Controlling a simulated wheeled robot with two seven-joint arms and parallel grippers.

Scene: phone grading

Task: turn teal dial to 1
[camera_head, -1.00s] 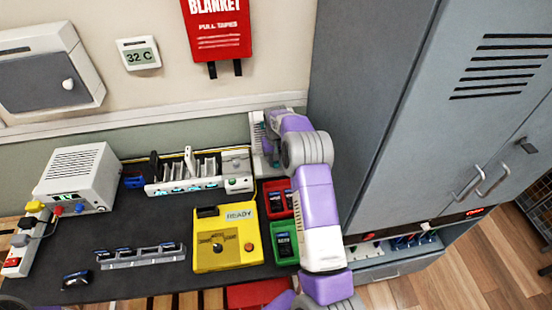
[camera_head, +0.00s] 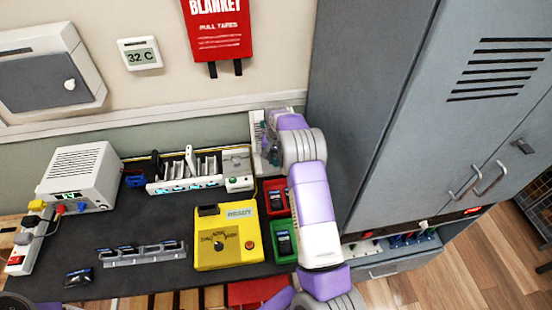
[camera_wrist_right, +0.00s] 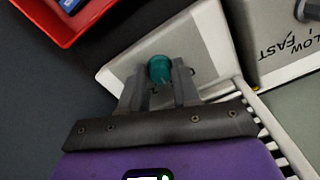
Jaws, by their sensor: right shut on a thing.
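The teal dial (camera_wrist_right: 159,69) is a round knob on a pale panel (camera_wrist_right: 125,71) in the right wrist view. My right gripper (camera_wrist_right: 159,82) has one dark finger on each side of the dial and is shut on it. The dial's pointer and the number it faces cannot be read. In the head view my right gripper (camera_head: 270,152) is at the back of the bench beside the grey cabinet, and my arm hides much of the panel. My left gripper is not in view.
A red tray (camera_head: 267,209) and a green tray (camera_head: 271,246) with phones are near my right arm. A yellow tester (camera_head: 215,257) reads READY. A white charging rack (camera_head: 205,184) is left of the gripper. The grey cabinet (camera_head: 365,100) bounds the right side.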

